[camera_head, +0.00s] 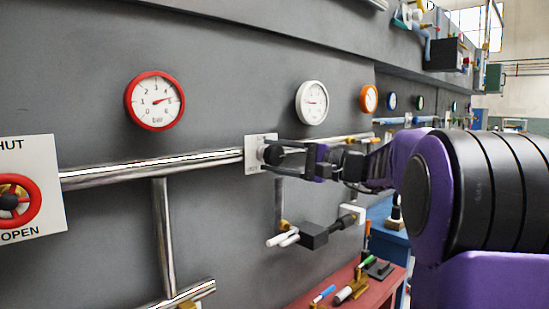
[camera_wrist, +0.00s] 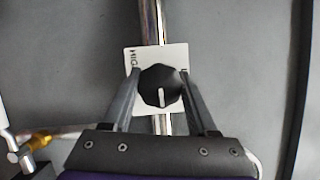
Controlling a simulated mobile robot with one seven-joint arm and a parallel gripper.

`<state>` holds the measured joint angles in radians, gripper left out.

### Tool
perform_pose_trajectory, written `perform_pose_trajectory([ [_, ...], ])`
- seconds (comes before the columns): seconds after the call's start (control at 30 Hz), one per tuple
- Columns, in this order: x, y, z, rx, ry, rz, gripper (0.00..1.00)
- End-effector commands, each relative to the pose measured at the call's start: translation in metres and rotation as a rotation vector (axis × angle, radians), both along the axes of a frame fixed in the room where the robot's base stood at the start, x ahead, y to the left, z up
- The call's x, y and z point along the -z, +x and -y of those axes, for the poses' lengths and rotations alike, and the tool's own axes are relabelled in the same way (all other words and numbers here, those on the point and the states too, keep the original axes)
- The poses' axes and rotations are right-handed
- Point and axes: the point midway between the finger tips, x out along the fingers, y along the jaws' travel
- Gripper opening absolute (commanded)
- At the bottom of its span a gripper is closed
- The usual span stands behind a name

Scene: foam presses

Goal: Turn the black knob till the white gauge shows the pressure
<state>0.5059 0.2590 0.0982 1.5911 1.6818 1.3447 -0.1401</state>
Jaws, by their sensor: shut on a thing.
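The black knob (camera_wrist: 161,86) sits on a white plate (camera_wrist: 133,60) on the grey wall, with a white mark on its face pointing down in the wrist view. In the head view the knob (camera_head: 273,154) is partly covered by my fingers. My gripper (camera_wrist: 160,80) is shut on the knob, one finger on each side. The white gauge (camera_head: 312,102) hangs on the wall above and right of the knob. Its needle points roughly left; its numbers are too small to read.
A red gauge (camera_head: 155,101) and an orange gauge (camera_head: 368,98) flank the white one. A red valve wheel (camera_head: 16,203) is at far left. A metal pipe (camera_head: 150,170) runs along the wall to the knob. A black-handled fitting (camera_head: 314,235) and a red bench (camera_head: 372,291) lie below.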

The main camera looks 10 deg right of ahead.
Motion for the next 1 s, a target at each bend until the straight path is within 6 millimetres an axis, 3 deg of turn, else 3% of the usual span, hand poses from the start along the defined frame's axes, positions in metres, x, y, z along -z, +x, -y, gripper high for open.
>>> perform_pose_trajectory([
  [1.0,-0.0011,0.0002,-0.0001,0.001,0.786,-0.454,0.03],
])
